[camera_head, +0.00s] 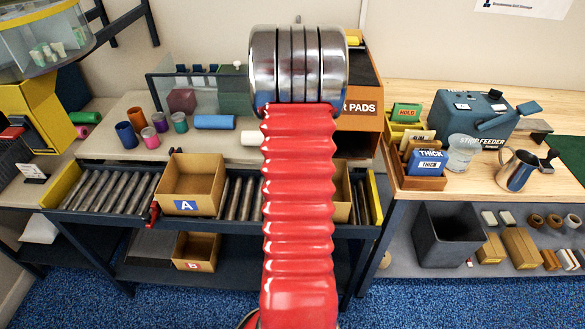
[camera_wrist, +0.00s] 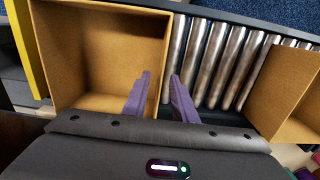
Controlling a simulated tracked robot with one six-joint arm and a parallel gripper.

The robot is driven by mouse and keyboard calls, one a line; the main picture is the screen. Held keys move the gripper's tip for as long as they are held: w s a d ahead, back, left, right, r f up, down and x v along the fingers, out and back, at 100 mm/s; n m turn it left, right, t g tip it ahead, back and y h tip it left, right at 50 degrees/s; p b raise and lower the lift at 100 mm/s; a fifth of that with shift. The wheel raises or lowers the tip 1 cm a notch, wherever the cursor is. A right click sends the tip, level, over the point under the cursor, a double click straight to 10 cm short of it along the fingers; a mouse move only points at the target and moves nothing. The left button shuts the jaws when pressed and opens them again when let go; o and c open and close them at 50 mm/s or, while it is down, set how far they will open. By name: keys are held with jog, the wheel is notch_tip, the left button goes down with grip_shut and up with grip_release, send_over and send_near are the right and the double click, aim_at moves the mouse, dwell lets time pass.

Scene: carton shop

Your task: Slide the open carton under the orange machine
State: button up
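An open, empty carton (camera_wrist: 85,45) sits on the roller conveyor, close below my gripper (camera_wrist: 162,75) in the wrist view; in the head view my arm hides most of it, leaving one edge (camera_head: 343,198). My gripper is open and empty: one purple finger is over the carton's inside, the other just outside its wall. Contact cannot be told. Another open carton, marked A (camera_head: 190,184), stands on the rollers to the left; it also shows at the right of the wrist view (camera_wrist: 285,90). A yellow-orange machine (camera_head: 45,110) with a clear hopper stands far left.
Bare rollers (camera_head: 240,197) lie between the two cartons. Carton B (camera_head: 195,251) is on the lower shelf. Several coloured cylinders (camera_head: 160,122) and an orange pads bin (camera_head: 362,122) stand behind the conveyor. A wooden bench (camera_head: 470,185) with a blue strip feeder (camera_head: 475,115) is at right.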

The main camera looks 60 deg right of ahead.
notch_tip(320, 180, down, 8)
jog(key=shift+r, duration=0.2)
jog(key=shift+c, duration=0.6)
grip_shut()
